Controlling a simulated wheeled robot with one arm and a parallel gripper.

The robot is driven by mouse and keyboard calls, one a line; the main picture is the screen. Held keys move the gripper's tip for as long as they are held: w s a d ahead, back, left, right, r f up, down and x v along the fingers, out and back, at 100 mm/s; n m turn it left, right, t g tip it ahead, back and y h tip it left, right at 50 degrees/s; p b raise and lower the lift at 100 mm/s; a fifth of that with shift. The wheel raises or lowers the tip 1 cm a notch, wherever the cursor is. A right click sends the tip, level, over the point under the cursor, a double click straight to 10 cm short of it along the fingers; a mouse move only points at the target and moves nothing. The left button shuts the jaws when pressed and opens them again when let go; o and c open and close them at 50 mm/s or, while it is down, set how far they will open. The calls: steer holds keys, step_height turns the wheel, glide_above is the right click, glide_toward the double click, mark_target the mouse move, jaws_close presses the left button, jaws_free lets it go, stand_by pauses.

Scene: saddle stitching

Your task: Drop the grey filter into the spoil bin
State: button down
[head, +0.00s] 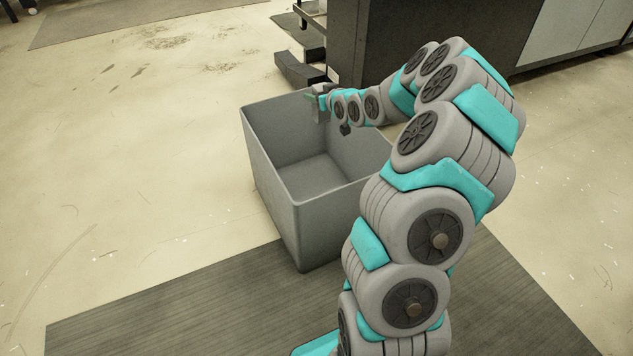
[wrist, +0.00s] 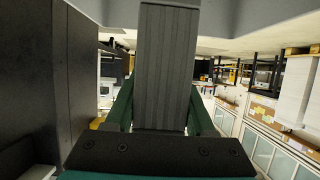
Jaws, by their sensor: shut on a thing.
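The spoil bin is the large open grey bin (head: 275,212) in the middle of the head view. It stands upright on the floor and its visible inside looks empty. My gripper (head: 312,98) is at the bin's far side, around rim height and over the opening. In the wrist view its green fingers are shut on the grey filter (wrist: 165,65), a ribbed grey slab. The filter sticks straight out past the fingertips.
A dark cabinet (head: 345,45) stands behind the bin, with dark blocks (head: 300,68) at its foot. A dark ribbed mat (head: 180,310) lies in front. The floor to the left is clear. In the wrist view, light cabinets (wrist: 290,155) line the right.

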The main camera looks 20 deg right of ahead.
step_height(320, 180, down, 4)
steer(key=shift+r+b, duration=0.2)
steer(key=shift+b, duration=0.3)
steer(key=shift+c, duration=0.8)
jaws_free()
steer(key=v, duration=0.7)
steer(key=shift+s, duration=0.45)
steer(key=shift+r, duration=0.1)
